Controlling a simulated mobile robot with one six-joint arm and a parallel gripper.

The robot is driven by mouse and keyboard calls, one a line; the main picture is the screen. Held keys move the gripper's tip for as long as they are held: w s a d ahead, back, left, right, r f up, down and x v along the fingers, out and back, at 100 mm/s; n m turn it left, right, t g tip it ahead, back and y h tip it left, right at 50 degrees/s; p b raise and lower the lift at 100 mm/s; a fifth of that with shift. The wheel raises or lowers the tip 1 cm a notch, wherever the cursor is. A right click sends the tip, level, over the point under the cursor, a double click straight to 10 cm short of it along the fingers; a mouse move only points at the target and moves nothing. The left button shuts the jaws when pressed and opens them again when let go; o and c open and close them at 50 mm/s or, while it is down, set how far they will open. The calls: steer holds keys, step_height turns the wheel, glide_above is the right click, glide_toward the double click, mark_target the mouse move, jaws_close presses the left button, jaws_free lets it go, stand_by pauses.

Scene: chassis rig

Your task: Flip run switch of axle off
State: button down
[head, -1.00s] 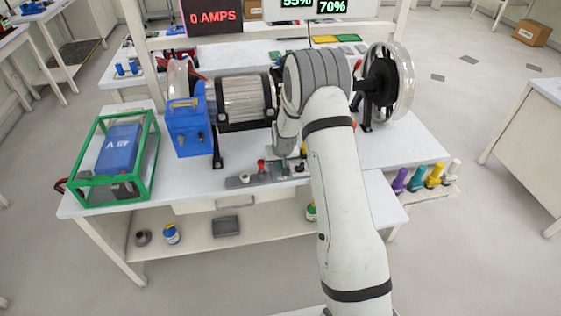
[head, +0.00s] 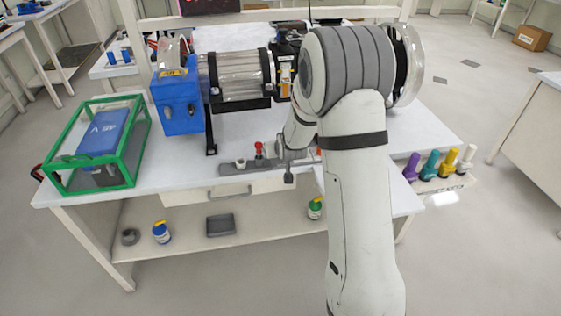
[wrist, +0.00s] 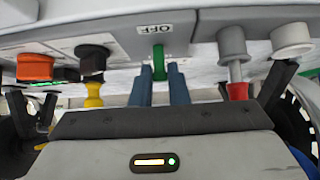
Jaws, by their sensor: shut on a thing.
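The run switch shows as a green lever (wrist: 159,62) beside a plate with an OFF label (wrist: 158,29) in the wrist view. My gripper (wrist: 160,70) has its two blue-grey fingers on either side of the green lever, shut on it. In the head view my gripper (head: 289,172) is at the right end of the grey control strip (head: 228,170) on the bench's front edge. My arm and gripper hide the lever there.
Close by are a red knob (head: 259,150), a grey knob (wrist: 232,45), a black knob (wrist: 92,60) and an orange knob (wrist: 34,68). Behind stand a blue box (head: 178,102) and a clear drum (head: 238,76). A green-framed case (head: 100,145) is at left.

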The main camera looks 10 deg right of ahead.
steer(key=shift+s+f+t+b, duration=0.4)
steer(key=shift+t+b, duration=0.55)
steer(key=shift+b, duration=1.95)
steer(key=shift+s+f+t+b, duration=0.35)
steer(key=shift+t+b, duration=0.6)
steer(key=shift+b, duration=1.95)
steer(key=shift+t+b, duration=0.4)
steer(key=shift+b, duration=0.65)
steer(key=shift+s+r+t+b, duration=0.2)
steer(key=shift+t+b, duration=0.1)
steer(key=shift+b, duration=0.55)
steer(key=c, duration=1.4)
jaws_free()
steer(key=shift+r, duration=0.1)
steer(key=p+v, duration=0.1)
steer(key=v, duration=0.6)
steer(key=shift+s, duration=0.35)
